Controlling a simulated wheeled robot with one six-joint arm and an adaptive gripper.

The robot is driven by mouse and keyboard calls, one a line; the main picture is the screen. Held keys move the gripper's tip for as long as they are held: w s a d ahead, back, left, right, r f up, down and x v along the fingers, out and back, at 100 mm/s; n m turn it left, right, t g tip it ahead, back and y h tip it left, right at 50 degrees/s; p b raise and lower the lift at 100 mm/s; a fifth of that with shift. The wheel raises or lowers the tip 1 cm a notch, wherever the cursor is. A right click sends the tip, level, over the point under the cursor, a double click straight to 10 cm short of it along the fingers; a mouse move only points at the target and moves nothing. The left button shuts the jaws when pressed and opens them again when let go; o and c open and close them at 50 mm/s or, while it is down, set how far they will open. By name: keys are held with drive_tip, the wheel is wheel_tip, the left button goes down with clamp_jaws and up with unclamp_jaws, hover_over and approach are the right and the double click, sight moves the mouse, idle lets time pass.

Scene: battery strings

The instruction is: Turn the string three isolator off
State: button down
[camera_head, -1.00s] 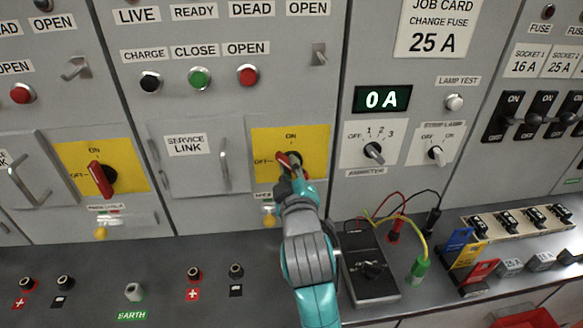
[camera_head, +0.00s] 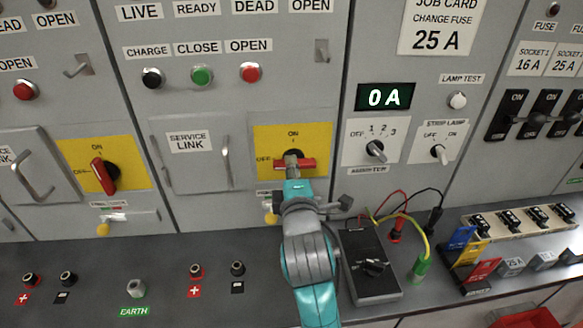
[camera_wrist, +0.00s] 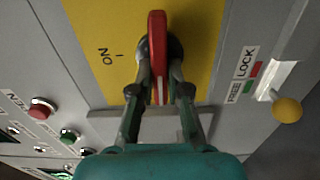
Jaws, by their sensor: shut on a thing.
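The isolator has a red handle (camera_head: 307,164) on a yellow plate (camera_head: 322,140) marked ON at the top and OFF at the left. The handle lies about level, across the ON direction. My gripper (camera_head: 291,172) is shut on it from the front. In the wrist view the red handle (camera_wrist: 157,45) stands between the two fingers of my gripper (camera_wrist: 160,78), with the ON mark to the left. The OFF mark is not visible there. No string number is readable on this panel.
A FREE/LOCK slide with a yellow knob (camera_wrist: 287,109) sits beside the plate. A second isolator (camera_head: 104,176) is on the left panel, its handle steep. A service link door (camera_head: 190,170) is left of my gripper. A black meter (camera_head: 370,265) with leads stands on the bench close right.

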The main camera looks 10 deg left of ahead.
drive_tip(key=shift+f+n, duration=0.1)
drive_tip(key=shift+n, duration=0.2)
drive_tip(key=c, duration=1.1)
unclamp_jaws()
drive_tip(key=shift+c, duration=0.2)
drive_tip(key=shift+s, duration=0.15)
drive_tip(key=v, duration=1.1)
drive_tip(key=shift+s, duration=0.35)
drive_tip(key=shift+d, duration=0.15)
